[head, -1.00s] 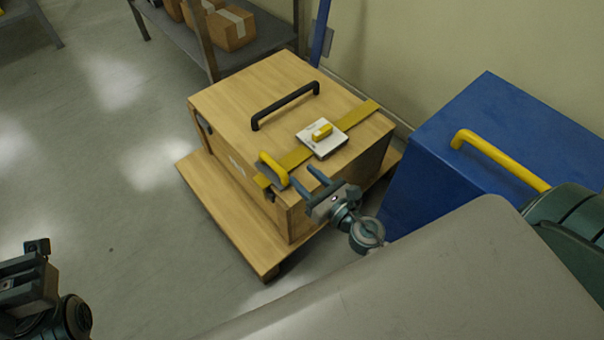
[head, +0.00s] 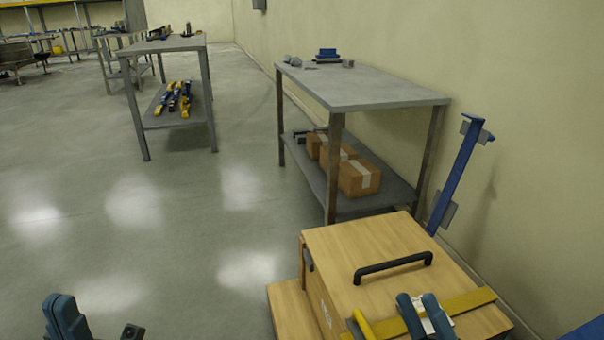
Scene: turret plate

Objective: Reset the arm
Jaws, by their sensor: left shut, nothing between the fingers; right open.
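My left gripper (head: 65,316) is at the bottom left of the head view, shut and empty, above bare floor. My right gripper (head: 424,312) is at the bottom right, fingers pointing up in the picture and a narrow gap between them. It appears in front of the lid of a wooden crate (head: 350,247) and overlaps the yellow strap (head: 470,303). I cannot tell whether it touches the lid. A small white plate (head: 428,326) shows partly behind its fingers. A yellow handle (head: 362,325) stands just left of this gripper, cut by the frame's bottom edge.
A black handle (head: 393,267) is on the crate lid. Behind the crate is a grey shelf table (head: 385,90) with cardboard boxes (head: 359,178) below. A blue post (head: 455,175) leans by the wall. A second table (head: 165,44) stands farther left. The floor at left is clear.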

